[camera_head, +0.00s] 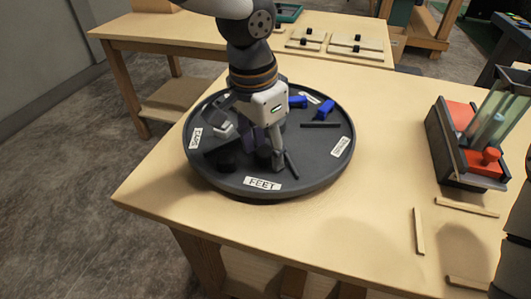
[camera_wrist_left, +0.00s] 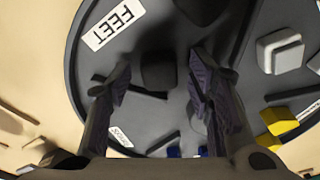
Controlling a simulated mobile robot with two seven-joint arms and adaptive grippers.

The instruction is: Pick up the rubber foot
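Dark rubber feet lie on the round dark tray (camera_head: 215,178), near its FEET label. One black foot (camera_head: 227,160) shows left of my left gripper (camera_head: 260,158) in the head view. In the left wrist view a small black block-like foot (camera_wrist_left: 158,70) shows between the two spread fingers of the left gripper (camera_wrist_left: 160,80), with a visible gap on both sides. Another dark piece (camera_wrist_left: 203,10) is at the top edge there. The left gripper points down over the tray, open and empty. Its height above the foot is hard to judge. My right gripper is not in view.
The tray also holds blue pieces (camera_head: 325,108), a light grey block (camera_wrist_left: 280,52), yellow pieces (camera_wrist_left: 285,125) and thin black bars (camera_head: 320,125). A dark fixture with red parts (camera_head: 470,145) stands at the right of the table (camera_head: 385,150). Thin wooden strips lie near it.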

